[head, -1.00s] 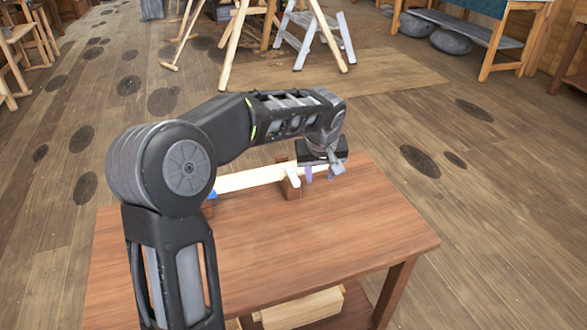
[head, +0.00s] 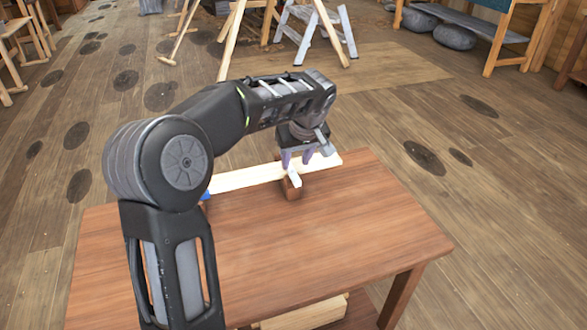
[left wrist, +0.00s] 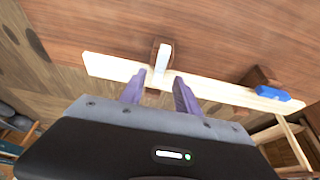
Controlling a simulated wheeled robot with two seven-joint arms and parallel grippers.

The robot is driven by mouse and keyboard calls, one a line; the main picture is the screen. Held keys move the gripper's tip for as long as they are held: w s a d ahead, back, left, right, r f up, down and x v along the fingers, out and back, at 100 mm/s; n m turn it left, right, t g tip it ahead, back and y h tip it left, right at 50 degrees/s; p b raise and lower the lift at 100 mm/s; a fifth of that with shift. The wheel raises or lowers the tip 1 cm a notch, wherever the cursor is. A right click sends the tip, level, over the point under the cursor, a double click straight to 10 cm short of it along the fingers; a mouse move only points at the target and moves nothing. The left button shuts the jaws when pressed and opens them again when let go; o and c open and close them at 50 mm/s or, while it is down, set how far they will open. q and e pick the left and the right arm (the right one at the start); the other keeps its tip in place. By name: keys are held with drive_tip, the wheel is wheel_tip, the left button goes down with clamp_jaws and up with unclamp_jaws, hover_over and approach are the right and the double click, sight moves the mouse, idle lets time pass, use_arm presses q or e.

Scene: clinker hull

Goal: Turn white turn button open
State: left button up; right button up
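The white turn button (head: 294,177) is a small white bar on a brown block (head: 291,190) at the table's far side. It lies crosswise to a long pale wooden strip (head: 245,178), with one end at or over the strip's edge. It also shows in the left wrist view (left wrist: 164,57), just beyond the fingertips. My left gripper (head: 297,160) is open, its purple fingers pointing down just behind the button. My right gripper is not in view.
A blue turn button (left wrist: 273,93) sits on another brown block near the strip's other end, partly hidden by my arm in the head view. The wooden table top (head: 330,235) is otherwise clear. A grey step stool (head: 315,30) and wooden trestles stand behind on the floor.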

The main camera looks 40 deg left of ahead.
sight(293, 171)
use_arm(q)
drive_tip(key=x, duration=0.5)
clamp_jaws()
idle(0.3)
